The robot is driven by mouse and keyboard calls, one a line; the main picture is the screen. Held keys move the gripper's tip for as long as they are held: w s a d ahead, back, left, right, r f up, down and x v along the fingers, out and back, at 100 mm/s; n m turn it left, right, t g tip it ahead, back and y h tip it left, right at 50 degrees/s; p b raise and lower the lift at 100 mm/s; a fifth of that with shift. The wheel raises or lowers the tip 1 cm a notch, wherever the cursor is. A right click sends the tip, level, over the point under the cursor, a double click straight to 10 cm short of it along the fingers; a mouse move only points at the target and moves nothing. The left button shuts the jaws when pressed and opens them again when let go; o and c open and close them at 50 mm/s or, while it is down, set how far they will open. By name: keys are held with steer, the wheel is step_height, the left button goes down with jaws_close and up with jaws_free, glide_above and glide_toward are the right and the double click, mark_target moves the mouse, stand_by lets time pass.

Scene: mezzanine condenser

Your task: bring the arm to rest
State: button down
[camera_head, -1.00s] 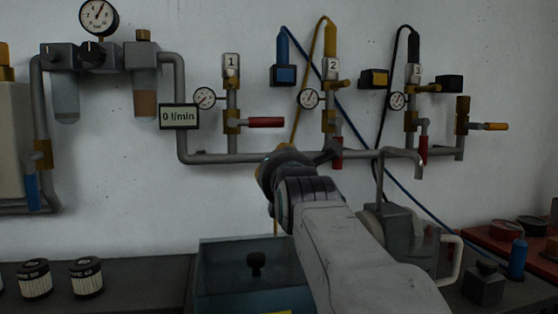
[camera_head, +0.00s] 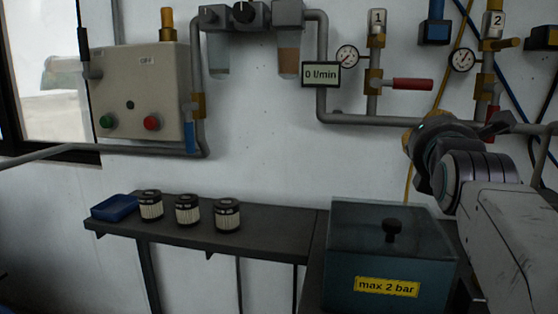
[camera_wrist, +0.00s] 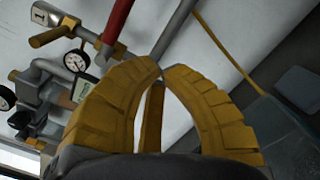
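My gripper (camera_wrist: 158,68) shows in the wrist view as two yellow ribbed fingers that curve together until their tips meet. Nothing is seen held between the tips. In the head view my arm comes in from the right edge, raised in front of the pipework. Its wrist hides part of the pipe, and the fingers are mostly hidden there. In the wrist view a red lever (camera_wrist: 118,20) and a grey pipe (camera_wrist: 175,30) lie beyond the fingertips. I cannot tell how near they are.
A teal box (camera_head: 345,265) labelled "max 2 bar" stands below my arm. A dark shelf (camera_head: 180,228) at left carries several filters (camera_head: 187,209) and a blue tray (camera_head: 115,207). A control box (camera_head: 135,90) and gauges (camera_head: 347,56) are on the wall. Clear wall lies above the shelf.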

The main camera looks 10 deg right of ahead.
steer(key=s+a+f+m+g+y+p, duration=0.1)
steer(key=a+f+m+g+y+p, duration=0.1)
steer(key=a+m+p, duration=0.1)
steer(key=s+a+f+m+g+y+p, duration=0.2)
steer(key=a+m+p, duration=0.2)
steer(key=p, duration=0.3)
steer(key=s+a+f+m+g+y+p, duration=0.1)
steer(key=a+f+m+g+y+p, duration=0.1)
steer(key=a+f+m+p, duration=0.1)
steer(key=shift+s+a+m+p, duration=0.15)
steer(key=shift+a+m+p, duration=0.15)
steer(key=shift+a+p, duration=0.45)
steer(key=shift+s+a+m+p, duration=0.1)
steer(key=shift+a+m+p, duration=0.2)
steer(key=shift+a+p, duration=0.4)
steer(key=s+a+f+m+g+y+p, duration=0.1)
steer(key=s+a+f+m+g+p, duration=0.1)
steer(key=s+m+p, duration=0.3)
steer(key=s+a+f+m+g+y+p, duration=0.1)
steer(key=s+a+m+g+p, duration=0.3)
steer(key=s, duration=0.6)
steer(key=shift+s+a+f+m+g+y+p, duration=0.15)
steer(key=shift+a+f+m+g+y+p, duration=0.4)
steer(key=shift+p, duration=0.85)
steer(key=c, duration=1.9)
jaws_free()
steer(key=shift+a+h, duration=0.1)
steer(key=shift+h, duration=0.15)
steer(key=shift+c, duration=0.2)
